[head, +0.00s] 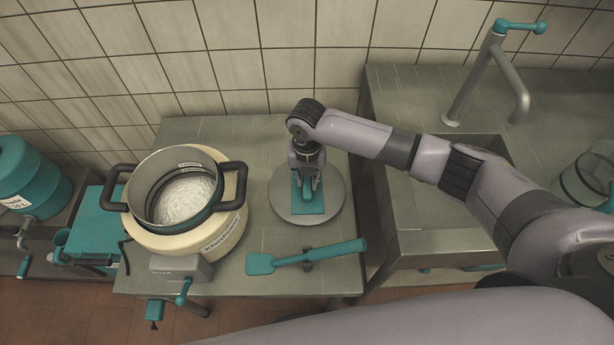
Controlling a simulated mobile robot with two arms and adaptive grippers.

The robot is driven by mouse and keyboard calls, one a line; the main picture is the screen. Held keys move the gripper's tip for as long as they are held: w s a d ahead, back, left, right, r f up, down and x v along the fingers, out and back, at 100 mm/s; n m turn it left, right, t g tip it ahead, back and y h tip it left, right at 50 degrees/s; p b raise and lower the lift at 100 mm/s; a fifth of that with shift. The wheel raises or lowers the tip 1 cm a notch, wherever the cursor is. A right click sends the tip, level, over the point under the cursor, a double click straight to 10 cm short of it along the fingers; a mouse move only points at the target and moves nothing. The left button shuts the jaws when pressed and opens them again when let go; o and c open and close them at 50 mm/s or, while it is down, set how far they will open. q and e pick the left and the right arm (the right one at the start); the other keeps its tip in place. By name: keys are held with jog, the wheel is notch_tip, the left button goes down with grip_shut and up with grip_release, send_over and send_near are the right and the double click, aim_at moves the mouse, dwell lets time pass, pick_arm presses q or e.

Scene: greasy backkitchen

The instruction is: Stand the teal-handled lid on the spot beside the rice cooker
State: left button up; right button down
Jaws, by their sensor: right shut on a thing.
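The round grey lid (284,205) with its teal handle (310,208) is on the right part of the steel table, beside the rice cooker and apart from it. It looks flat, handle up; whether it touches the tabletop I cannot tell. My right gripper (307,182) points down from above and is shut on the teal handle, hiding part of it. The rice cooker (205,240) stands to the left, cream-coloured with dark side handles, its top open and white rice inside. Any marked spot under the lid is hidden. My left gripper is not in view.
A teal paddle (335,250) lies across a small dark rest in front of the lid. A steel sink with a teal-handled tap (500,65) is to the right. A teal drum (25,180) stands at the far left. The table behind the lid is clear up to the tiled wall.

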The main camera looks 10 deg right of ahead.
jog(key=shift+f+b, duration=0.5)
jog(key=shift+f, duration=0.5)
jog(key=c, duration=1.4)
grip_release()
jog(key=shift+r, duration=0.1)
jog(key=shift+o, duration=0.6)
jog(key=shift+o, duration=1.1)
notch_tip(320, 180, up, 8)
jog(key=p, duration=0.8)
